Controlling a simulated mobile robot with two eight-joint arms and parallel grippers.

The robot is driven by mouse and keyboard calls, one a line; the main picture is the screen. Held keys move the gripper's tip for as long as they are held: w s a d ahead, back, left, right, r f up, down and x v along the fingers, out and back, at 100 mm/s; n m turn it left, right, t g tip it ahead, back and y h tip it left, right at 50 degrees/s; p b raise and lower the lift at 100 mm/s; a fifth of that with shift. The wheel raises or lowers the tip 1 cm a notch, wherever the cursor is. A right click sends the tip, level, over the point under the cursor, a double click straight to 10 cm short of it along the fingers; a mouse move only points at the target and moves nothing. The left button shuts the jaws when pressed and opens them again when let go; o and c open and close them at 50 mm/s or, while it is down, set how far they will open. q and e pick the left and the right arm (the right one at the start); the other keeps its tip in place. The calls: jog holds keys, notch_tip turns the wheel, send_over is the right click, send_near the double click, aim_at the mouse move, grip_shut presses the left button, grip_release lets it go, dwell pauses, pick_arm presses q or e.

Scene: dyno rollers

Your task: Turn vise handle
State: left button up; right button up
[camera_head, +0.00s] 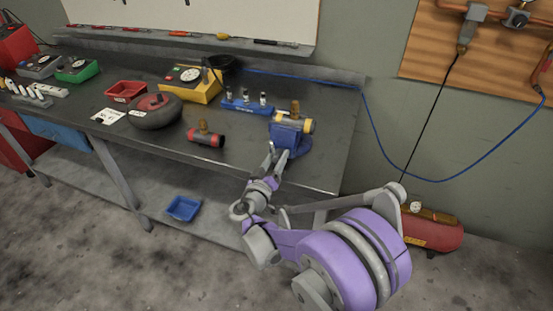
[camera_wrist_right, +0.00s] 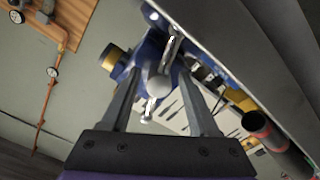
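The blue vise (camera_head: 286,134) stands at the right front of the dark workbench. A cylinder with a yellow end (camera_head: 308,125) and a brass fitting sits at its top; the yellow end also shows in the wrist view (camera_wrist_right: 113,58). My right gripper (camera_head: 276,152) is at the front of the vise. In the wrist view my right gripper (camera_wrist_right: 163,95) is open, its fingers apart. The silver vise handle (camera_wrist_right: 171,50) and its round screw end (camera_wrist_right: 159,88) appear between the fingers. I cannot tell whether a finger touches the handle. My left gripper is out of view.
On the workbench (camera_head: 330,170), a red-ended cylinder (camera_head: 207,138), a blue rack (camera_head: 248,107) and a dark round tire-like object (camera_head: 155,113) lie left of the vise. A blue hose (camera_head: 400,172) hangs at the right. A blue tray (camera_head: 184,208) is on the lower shelf.

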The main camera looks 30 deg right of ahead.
jog(key=shift+d, duration=0.1)
jog(key=v, duration=1.1)
jog(key=shift+b, duration=0.35)
